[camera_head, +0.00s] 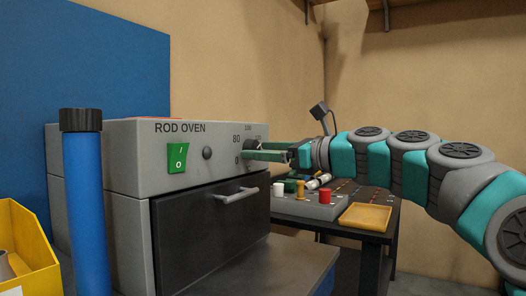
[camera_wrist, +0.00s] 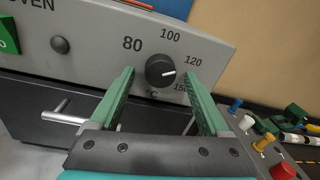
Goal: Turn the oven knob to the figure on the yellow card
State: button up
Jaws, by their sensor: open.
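The oven knob (camera_wrist: 157,66) is a round black dial on the grey front panel of the rod oven (camera_head: 130,150). Figures 80, 100, 120 and 150 stand around it. Its white mark points right, roughly toward the space between 120 and 150. My gripper (camera_wrist: 159,73) is open, with one green finger on each side of the knob. I cannot tell whether either finger touches it. In the head view my gripper (camera_head: 268,151) reaches the panel from the right and partly hides the knob. I cannot make out the yellow card in either view.
A green switch (camera_head: 177,158) and a small dark button (camera_head: 207,153) sit left of the knob. The oven door handle (camera_head: 236,195) juts out below. A bench with a control box (camera_head: 310,205) and a yellow tray (camera_head: 365,217) stands at right. A blue post (camera_head: 84,200) is at left.

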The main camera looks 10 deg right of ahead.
jog(key=v, duration=0.7)
jog(key=shift+s+d, duration=0.15)
jog(key=shift+s, duration=0.05)
